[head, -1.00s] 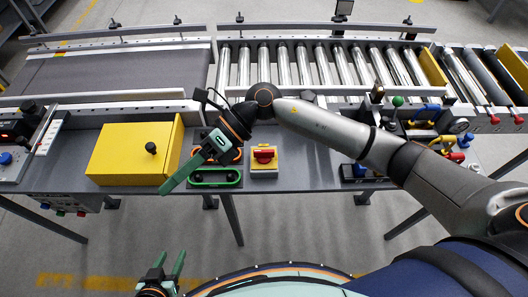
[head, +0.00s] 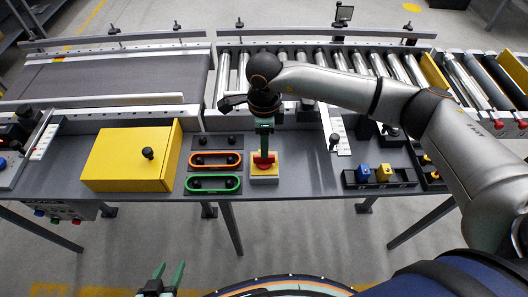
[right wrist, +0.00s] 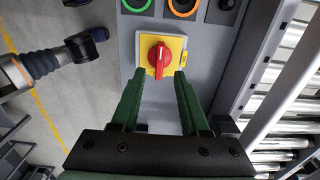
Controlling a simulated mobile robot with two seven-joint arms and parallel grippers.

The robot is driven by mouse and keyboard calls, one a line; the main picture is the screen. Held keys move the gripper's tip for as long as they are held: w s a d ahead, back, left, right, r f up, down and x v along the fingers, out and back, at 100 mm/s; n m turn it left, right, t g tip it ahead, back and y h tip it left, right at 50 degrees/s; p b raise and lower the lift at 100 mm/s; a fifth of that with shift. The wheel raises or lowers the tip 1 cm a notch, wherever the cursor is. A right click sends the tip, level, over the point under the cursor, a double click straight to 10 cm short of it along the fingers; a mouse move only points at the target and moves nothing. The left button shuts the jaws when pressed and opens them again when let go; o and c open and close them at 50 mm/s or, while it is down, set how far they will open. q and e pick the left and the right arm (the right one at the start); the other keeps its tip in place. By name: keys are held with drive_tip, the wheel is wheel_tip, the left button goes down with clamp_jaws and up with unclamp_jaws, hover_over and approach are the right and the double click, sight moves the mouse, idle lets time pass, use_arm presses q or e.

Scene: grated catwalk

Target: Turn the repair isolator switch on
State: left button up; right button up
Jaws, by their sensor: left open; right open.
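The isolator switch (head: 264,180), a red rotary knob on a yellow plate, sits on the grey bench. In the right wrist view, its red knob (right wrist: 158,54) shows whole, its grip bar pointing down the picture toward my wrist. My right gripper (head: 264,157) is over the switch and partly hides it in the head view. In the wrist view the right gripper (right wrist: 159,76) is open, one finger on each side of the knob's lower end, not closed on it; contact is unclear. My left gripper (head: 165,274) is open and empty, low in front of the bench.
A yellow box (head: 124,156) with a black knob stands left of the switch. Between them are orange (head: 214,160) and green (head: 213,184) ringed controls. Blue and yellow pieces sit in a black holder (head: 380,178) on the right. A roller conveyor runs behind.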

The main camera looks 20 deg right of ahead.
wheel_tip(320, 180, down, 5)
drive_tip(key=shift+f, duration=0.1)
idle(0.3)
clamp_jaws()
idle(0.5)
